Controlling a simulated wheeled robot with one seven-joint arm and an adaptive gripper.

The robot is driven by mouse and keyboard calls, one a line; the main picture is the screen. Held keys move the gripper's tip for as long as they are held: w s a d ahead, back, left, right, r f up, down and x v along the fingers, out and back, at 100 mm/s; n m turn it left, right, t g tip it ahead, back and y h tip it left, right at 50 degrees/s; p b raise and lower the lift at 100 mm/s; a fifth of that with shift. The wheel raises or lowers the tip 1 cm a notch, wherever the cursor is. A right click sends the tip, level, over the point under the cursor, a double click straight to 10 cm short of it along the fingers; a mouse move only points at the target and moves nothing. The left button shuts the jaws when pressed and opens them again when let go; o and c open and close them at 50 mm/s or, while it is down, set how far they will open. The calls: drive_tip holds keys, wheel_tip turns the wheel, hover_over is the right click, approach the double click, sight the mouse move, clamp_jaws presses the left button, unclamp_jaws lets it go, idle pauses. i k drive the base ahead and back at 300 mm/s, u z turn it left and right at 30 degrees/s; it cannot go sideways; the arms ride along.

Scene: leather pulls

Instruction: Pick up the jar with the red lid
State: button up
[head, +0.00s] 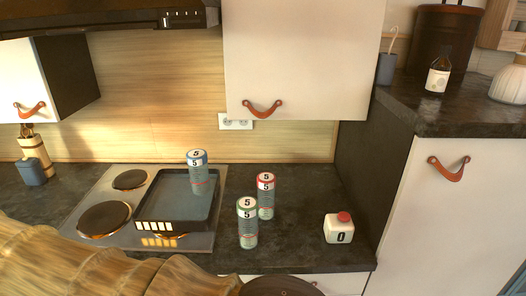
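The jar with the red lid (265,196) stands upright on the dark counter, right of the stove. Its top and side carry a 5. A similar jar with a green lid (247,223) stands just in front of it and to its left, overlapping its lower left edge in the view. Another similar jar with a blue lid (198,173) stands in the dark square pan on the stove. A small white bottle with a red cap (339,229), marked 0, stands further right on the counter. My gripper is not visible in the head view.
The square pan (158,212) sits on the stove (75,243). A tall cabinet with a raised dark top (455,115) bounds the counter on the right. A wall cabinet (300,55) hangs above the jars. Counter between red-lidded jar and white bottle is clear.

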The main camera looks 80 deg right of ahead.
sight(266, 182)
drive_tip(key=k, duration=1.15)
drive_tip(key=z, duration=1.05)
